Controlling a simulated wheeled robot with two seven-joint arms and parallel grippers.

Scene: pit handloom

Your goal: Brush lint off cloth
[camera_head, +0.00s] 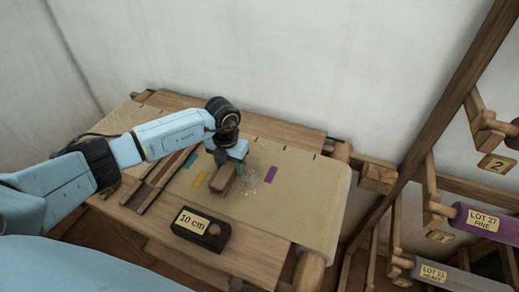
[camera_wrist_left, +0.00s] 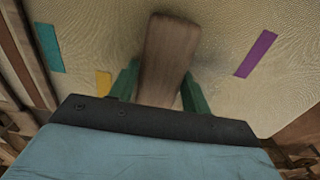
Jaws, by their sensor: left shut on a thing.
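The beige cloth (camera_head: 305,190) lies over the loom's wooden table, and its right end curves over a roller. A patch of pale lint (camera_head: 248,182) lies on the cloth just right of my left gripper. My left gripper (camera_head: 231,170) is over the cloth, shut on a brown wooden brush (camera_head: 222,178). In the left wrist view the brush (camera_wrist_left: 166,55) sits between the green fingers (camera_wrist_left: 160,90). Its bristles are hidden, and I cannot tell if it touches the cloth. Teal, yellow (camera_head: 200,179) and purple (camera_head: 271,174) marks show on the cloth. My right gripper is not in view.
A dark wooden block labelled "10 cm" (camera_head: 201,229) stands at the table's front. Wooden slats (camera_head: 160,180) lie left of the marks. A wooden rack with a purple roll labelled "LOT 27 FINE" (camera_head: 484,220) stands at the right. A pale wall is behind.

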